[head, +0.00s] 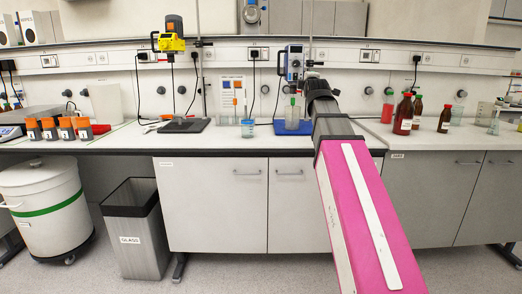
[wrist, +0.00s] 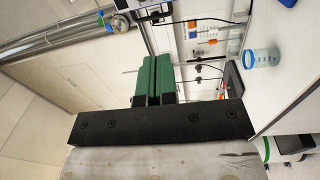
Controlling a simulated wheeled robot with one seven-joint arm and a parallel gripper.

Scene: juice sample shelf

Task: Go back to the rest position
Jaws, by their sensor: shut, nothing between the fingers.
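My gripper (wrist: 153,58) shows in the wrist view as two green fingers on a black bar. The fingers lie side by side, closed together, with nothing between them. In the head view my pink and grey arm reaches forward over the bench (head: 215,143), just right of the middle. The arm's far end is in front of the blue stirrer stand, and the fingers are hard to make out there. The wrist view is turned on its side, with the wall and bench at the right. The fingers look clear of the bench top.
Brown bottles (head: 404,115) stand to the right. Orange-capped jars (head: 50,129) are at the far left. A bin marked GLASS (head: 133,240) stands below.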

